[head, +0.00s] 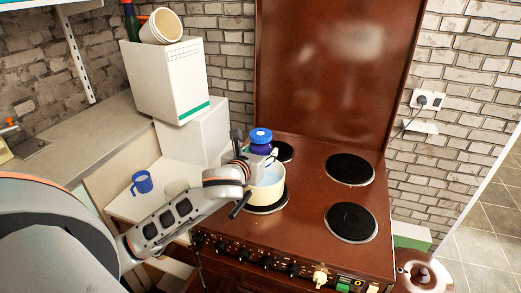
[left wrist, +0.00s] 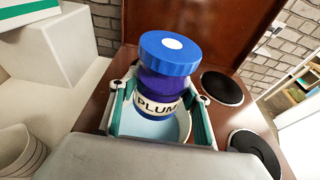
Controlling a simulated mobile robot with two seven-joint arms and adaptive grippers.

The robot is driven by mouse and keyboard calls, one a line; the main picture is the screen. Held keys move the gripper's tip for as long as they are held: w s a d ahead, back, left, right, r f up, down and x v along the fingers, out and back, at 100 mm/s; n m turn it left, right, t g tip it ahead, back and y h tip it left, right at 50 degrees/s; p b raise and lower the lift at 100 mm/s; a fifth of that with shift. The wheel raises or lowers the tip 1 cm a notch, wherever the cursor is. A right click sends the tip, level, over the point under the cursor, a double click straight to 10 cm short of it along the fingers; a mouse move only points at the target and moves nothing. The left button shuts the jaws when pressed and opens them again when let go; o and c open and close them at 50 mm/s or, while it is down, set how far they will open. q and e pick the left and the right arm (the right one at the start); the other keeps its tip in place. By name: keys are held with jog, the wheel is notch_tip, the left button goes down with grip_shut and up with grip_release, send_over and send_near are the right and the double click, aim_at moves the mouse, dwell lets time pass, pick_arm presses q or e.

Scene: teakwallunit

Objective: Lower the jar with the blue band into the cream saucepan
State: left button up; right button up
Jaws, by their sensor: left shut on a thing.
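The jar (head: 260,142) has a bright blue lid and a dark blue-purple body. In the left wrist view the jar (left wrist: 162,82) carries a white label reading PLUM. My left gripper (head: 262,158) is shut on the jar, with one finger on either side, and holds it roughly upright. The cream saucepan (head: 268,194) stands on the front left hotplate, directly below the jar in the head view. Its pale blue inside (left wrist: 182,130) shows around the jar. My right gripper is not in view.
The brown stove has other hotplates, at the back right (head: 350,169) and front right (head: 351,222), both empty. A tall brown panel (head: 335,75) rises behind. White boxes (head: 172,82) and a blue mug (head: 142,182) stand left. A dark saucepan handle (head: 240,205) points toward the front.

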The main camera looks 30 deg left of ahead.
aim_at(247, 194)
pick_arm(q)
jog(key=shift+f+b, duration=0.8)
jog(key=shift+f, duration=1.55)
jog(key=shift+s+f+b, duration=0.15)
jog(key=shift+f+b, duration=0.15)
jog(key=shift+f, duration=0.6)
jog(key=o, duration=1.5)
jog(key=shift+f, duration=0.1)
jog(key=shift+o, duration=0.2)
jog(key=shift+d+f, duration=0.1)
jog(key=shift+s+d, duration=0.1)
jog(key=shift+s, duration=0.45)
jog(key=v, duration=0.7)
jog(key=r+v, duration=0.1)
jog(key=v, duration=0.3)
jog(key=shift+w, duration=0.15)
